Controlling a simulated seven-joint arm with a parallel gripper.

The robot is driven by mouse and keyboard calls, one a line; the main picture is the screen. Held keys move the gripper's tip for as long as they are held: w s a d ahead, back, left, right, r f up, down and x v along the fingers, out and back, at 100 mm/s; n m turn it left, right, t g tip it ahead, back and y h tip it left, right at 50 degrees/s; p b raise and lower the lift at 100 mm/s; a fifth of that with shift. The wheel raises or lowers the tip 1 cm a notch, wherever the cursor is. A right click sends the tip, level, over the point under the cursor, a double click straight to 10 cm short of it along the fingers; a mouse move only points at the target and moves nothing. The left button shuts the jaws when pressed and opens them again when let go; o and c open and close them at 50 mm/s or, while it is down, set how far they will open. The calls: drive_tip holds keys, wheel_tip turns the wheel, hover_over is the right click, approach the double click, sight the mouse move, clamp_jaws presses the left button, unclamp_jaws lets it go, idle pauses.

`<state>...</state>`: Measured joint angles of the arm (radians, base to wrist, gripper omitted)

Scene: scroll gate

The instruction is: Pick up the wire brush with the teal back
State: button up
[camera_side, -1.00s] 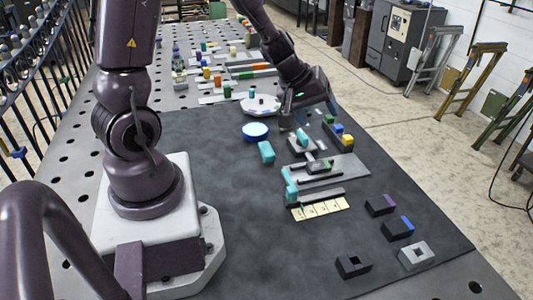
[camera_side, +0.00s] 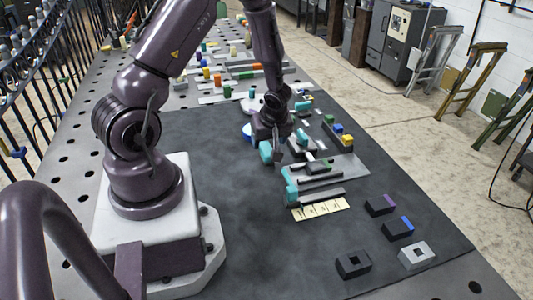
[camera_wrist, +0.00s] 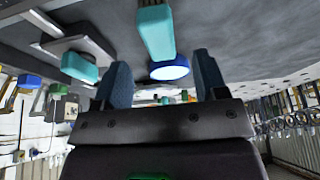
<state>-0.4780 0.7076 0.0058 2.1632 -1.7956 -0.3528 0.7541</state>
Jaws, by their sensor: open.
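A teal block that looks like the wire brush (camera_side: 265,152) lies on the dark mat, close beside my gripper (camera_side: 279,152), which partly covers it in the side view. In the wrist view the brush (camera_wrist: 156,32) is at the top centre, teal with a tan part at the frame edge. My gripper (camera_wrist: 160,65) is open there, its two fingers apart with nothing between them. The brush appears beyond the fingertips, in line with the gap. I cannot tell whether a finger touches it.
A blue-rimmed disc (camera_wrist: 170,70) lies near the brush. Another teal piece (camera_wrist: 80,67) sits on a grey part. A grey plate (camera_side: 345,166) with a slotted piece and a cream numbered strip (camera_side: 321,209) lie to the right. Dark blocks (camera_side: 353,264) stand at the front; the mat's left is clear.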

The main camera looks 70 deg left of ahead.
sight(267, 149)
drive_tip(key=shift+x, duration=2.95)
drive_tip(key=shift+d, duration=0.15)
drive_tip(key=shift+c, duration=0.5)
drive_tip(key=c, duration=0.9)
